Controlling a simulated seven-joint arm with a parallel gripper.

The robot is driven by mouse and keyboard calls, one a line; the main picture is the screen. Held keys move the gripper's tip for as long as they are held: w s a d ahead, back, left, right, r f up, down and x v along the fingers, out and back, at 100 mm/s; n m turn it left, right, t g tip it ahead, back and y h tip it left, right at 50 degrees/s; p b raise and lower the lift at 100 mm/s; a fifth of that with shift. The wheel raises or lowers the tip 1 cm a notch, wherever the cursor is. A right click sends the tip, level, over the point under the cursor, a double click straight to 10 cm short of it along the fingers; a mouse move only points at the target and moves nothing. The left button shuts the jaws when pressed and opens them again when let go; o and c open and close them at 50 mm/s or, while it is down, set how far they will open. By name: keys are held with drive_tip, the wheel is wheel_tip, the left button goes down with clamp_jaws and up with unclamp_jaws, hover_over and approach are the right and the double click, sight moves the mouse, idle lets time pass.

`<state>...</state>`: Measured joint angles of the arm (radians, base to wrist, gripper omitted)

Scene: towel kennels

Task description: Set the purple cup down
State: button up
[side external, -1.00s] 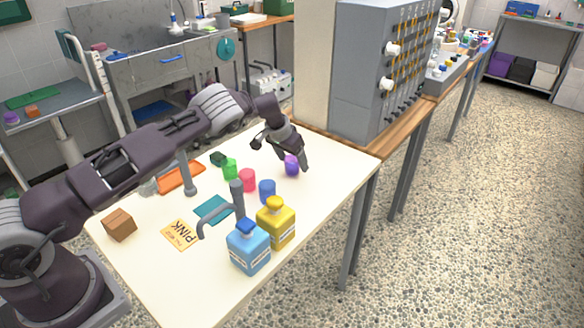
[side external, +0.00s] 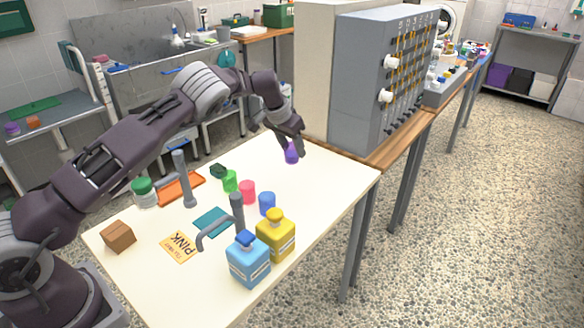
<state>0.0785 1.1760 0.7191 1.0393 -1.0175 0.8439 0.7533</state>
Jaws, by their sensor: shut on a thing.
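The purple cup (side external: 292,154) is at the far end of the white table, toward the grey cabinet. My gripper (side external: 294,145) is shut on it from above, with the fingers hiding the cup's upper part. The cup appears raised over the tabletop (side external: 325,185), though its exact height is hard to tell.
A blue cup (side external: 267,204), a pink cup (side external: 248,192) and a green cup (side external: 230,181) stand mid-table. A yellow bottle (side external: 276,236) and a blue bottle (side external: 248,260) stand in front. The grey cabinet (side external: 365,80) rises beyond the table. The table's right part is clear.

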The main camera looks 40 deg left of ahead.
drive_tip(key=s+d+r+m+g+h, duration=0.1)
drive_tip(key=s+d+m+g+h, duration=0.25)
drive_tip(key=s+d+m, duration=0.85)
drive_tip(key=shift+m+t+h, duration=0.35)
drive_tip(key=shift+m, duration=0.35)
drive_tip(key=f, duration=0.9)
drive_tip(key=shift+s+a, duration=0.3)
drive_tip(key=shift+s, duration=0.05)
drive_tip(key=shift+f, duration=0.35)
drive_tip(key=shift+f, duration=0.2)
drive_tip(key=o, duration=1.5)
drive_tip(key=shift+c, duration=0.2)
drive_tip(key=shift+r, duration=0.1)
